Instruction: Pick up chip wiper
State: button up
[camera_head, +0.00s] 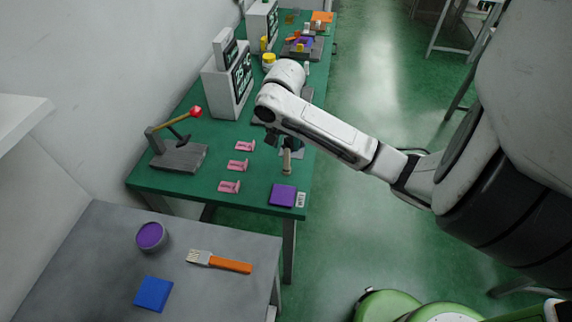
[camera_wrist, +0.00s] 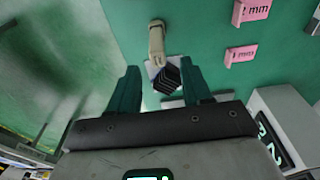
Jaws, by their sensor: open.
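A tool with a beige handle (camera_wrist: 157,42) and a dark ribbed head (camera_wrist: 168,76), which looks like the chip wiper, is near the right edge of the green table. In the head view its handle (camera_head: 286,161) shows just below my gripper (camera_head: 283,143), which hides the rest. In the wrist view my gripper (camera_wrist: 160,70) is open, with its dark green fingers apart. The dark head appears between the fingertips and the handle beyond them. Whether the fingers touch it I cannot tell.
Pink gauge blocks (camera_head: 237,164) lie left of the gripper. A purple pad (camera_head: 282,195) is at the table's near corner. A lever fixture (camera_head: 180,154) and a display box (camera_head: 229,80) stand at left. A grey table (camera_head: 215,297) in front holds an orange-handled brush (camera_head: 232,265).

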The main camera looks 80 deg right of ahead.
aim_at(287, 151)
jog(key=shift+s+f+p, duration=0.1)
jog(key=shift+f+p, duration=0.3)
jog(key=shift+f, duration=2.65)
jog(key=shift+c, duration=0.5)
grip_shut()
